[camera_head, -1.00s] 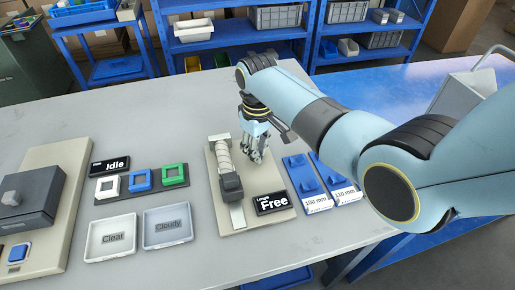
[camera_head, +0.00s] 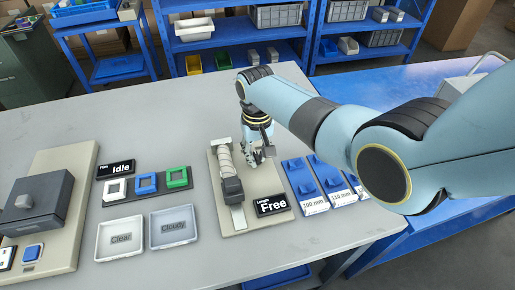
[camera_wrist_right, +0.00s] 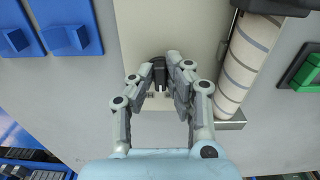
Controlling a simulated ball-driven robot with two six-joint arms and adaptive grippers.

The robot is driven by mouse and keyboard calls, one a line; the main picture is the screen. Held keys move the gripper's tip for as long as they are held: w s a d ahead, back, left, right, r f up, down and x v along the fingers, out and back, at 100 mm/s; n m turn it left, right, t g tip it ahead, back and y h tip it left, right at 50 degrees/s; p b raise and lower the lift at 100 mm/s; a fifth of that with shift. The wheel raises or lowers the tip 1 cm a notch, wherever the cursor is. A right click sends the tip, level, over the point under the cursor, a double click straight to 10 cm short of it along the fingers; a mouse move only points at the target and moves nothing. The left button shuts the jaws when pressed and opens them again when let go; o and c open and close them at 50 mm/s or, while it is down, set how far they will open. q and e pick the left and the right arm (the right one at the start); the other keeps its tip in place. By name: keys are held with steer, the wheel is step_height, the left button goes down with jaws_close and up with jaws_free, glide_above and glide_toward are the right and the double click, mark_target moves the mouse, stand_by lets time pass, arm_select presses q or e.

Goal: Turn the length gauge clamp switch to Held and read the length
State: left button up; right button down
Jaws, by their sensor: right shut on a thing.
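The length gauge is a beige board (camera_head: 236,226) with a dark block (camera_head: 232,190) and a pale striped roll (camera_head: 226,161), which also shows in the wrist view (camera_wrist_right: 246,62). Its black display (camera_head: 272,205) reads "Length Free". My right gripper (camera_head: 259,157) is low over the far right part of the board, beside the roll. In the wrist view its fingers (camera_wrist_right: 176,88) are shut on a small black switch knob (camera_wrist_right: 158,72) standing on the board. The fingers hide part of the knob and its markings. My left gripper is not in view.
Blue gauge blocks (camera_head: 304,183), marked 100 mm and 110 mm, lie right of the board. Left are the "Idle" display (camera_head: 115,169), several coloured buttons (camera_head: 146,183), Clear (camera_head: 120,238) and Cloudy (camera_head: 171,228) trays, and a dark machine (camera_head: 30,204). The table's back is clear.

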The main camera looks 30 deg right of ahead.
mark_target(256, 156)
steer(key=m+p, duration=0.1)
steer(key=m, duration=0.2)
steer(key=shift+r, duration=0.1)
steer(key=shift+w+a+m+p, duration=0.1)
steer(key=shift+m+p, duration=0.4)
steer(key=shift+m, duration=1.2)
steer(key=c, duration=1.3)
jaws_free()
steer(key=shift+c, duration=0.2)
step_height(256, 156, up, 12)
